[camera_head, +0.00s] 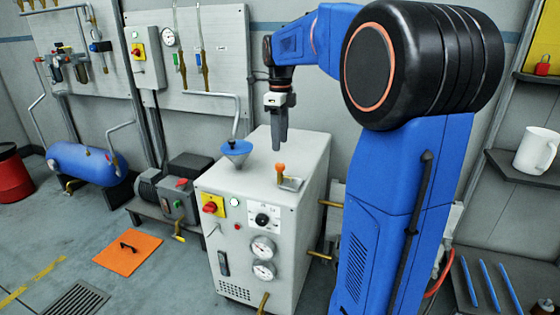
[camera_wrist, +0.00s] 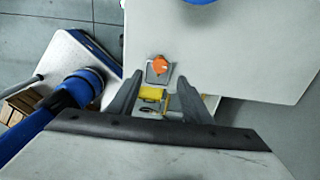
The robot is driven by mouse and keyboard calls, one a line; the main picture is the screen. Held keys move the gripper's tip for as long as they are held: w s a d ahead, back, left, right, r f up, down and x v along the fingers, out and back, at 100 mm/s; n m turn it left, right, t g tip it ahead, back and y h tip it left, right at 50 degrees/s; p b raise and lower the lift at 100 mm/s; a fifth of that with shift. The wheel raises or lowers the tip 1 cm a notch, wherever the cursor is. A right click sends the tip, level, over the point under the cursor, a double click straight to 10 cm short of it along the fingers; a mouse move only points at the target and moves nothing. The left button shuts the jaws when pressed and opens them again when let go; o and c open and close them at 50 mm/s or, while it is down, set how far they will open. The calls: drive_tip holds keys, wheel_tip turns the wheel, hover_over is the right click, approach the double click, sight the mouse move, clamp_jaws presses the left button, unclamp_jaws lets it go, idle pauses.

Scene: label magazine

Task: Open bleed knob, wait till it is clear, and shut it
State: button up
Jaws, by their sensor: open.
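An orange knob (camera_head: 281,168) stands on a small grey plate on top of the light grey cabinet (camera_head: 300,143); I cannot tell for sure that it is the bleed knob. My gripper (camera_head: 279,148) points down over the cabinet top, and its fingers look dark in the head view. In the wrist view my gripper (camera_wrist: 159,78) is open, with its fingers apart and nothing held. There the orange knob (camera_wrist: 159,64) shows just beyond the fingertips, near the middle. The fingers look apart from the knob.
A blue funnel (camera_head: 236,150) stands on the cabinet top, left of the knob, under a bent grey pipe (camera_head: 222,95). The cabinet front has a red switch (camera_head: 210,207), a black dial (camera_head: 262,219) and two gauges (camera_head: 262,247). An orange mat (camera_head: 128,252) lies on the floor.

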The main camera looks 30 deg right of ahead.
sight(280, 164)
wheel_tip(280, 164, down, 8)
drive_tip(key=shift+f, duration=0.1)
idle(0.4)
drive_tip(key=c, duration=1.1)
